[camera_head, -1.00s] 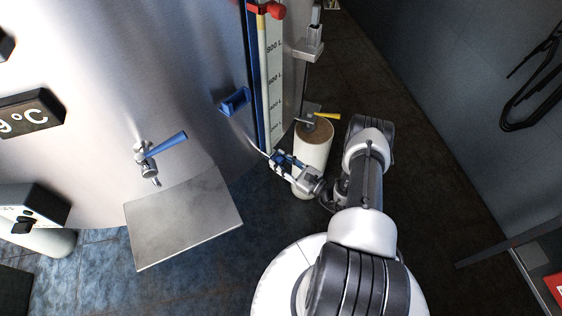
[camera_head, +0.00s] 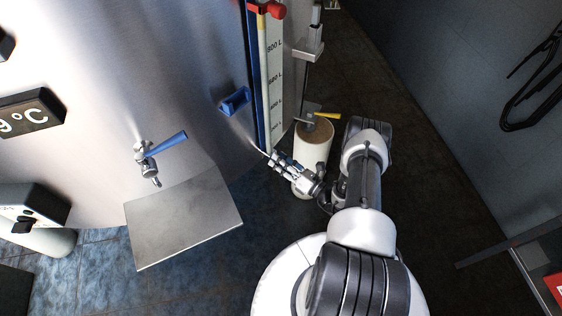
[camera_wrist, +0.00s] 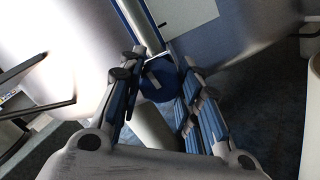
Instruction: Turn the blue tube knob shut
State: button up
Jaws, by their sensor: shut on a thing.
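The blue tube knob (camera_wrist: 158,82) is round and blue with a pale bar across its face. It sits between the fingertips of my gripper (camera_wrist: 161,72) in the wrist view, and the fingers touch it from both sides. In the head view my gripper (camera_head: 276,160) is at the foot of the sight tube (camera_head: 272,90), low on the tank's side, and its fingers hide the knob there. The tube has a white scale with litre marks and a blue strip beside it.
A steel tank (camera_head: 150,60) fills the left. A tap with a blue lever (camera_head: 165,144) projects from it above a steel plate (camera_head: 185,215). A pale cylinder (camera_head: 314,148) stands behind my gripper. A blue bracket (camera_head: 235,101) is on the tank wall. Dark floor is free at right.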

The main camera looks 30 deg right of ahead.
jog(key=shift+m, duration=0.6)
jog(key=o, duration=1.1)
jog(key=v, duration=1.2)
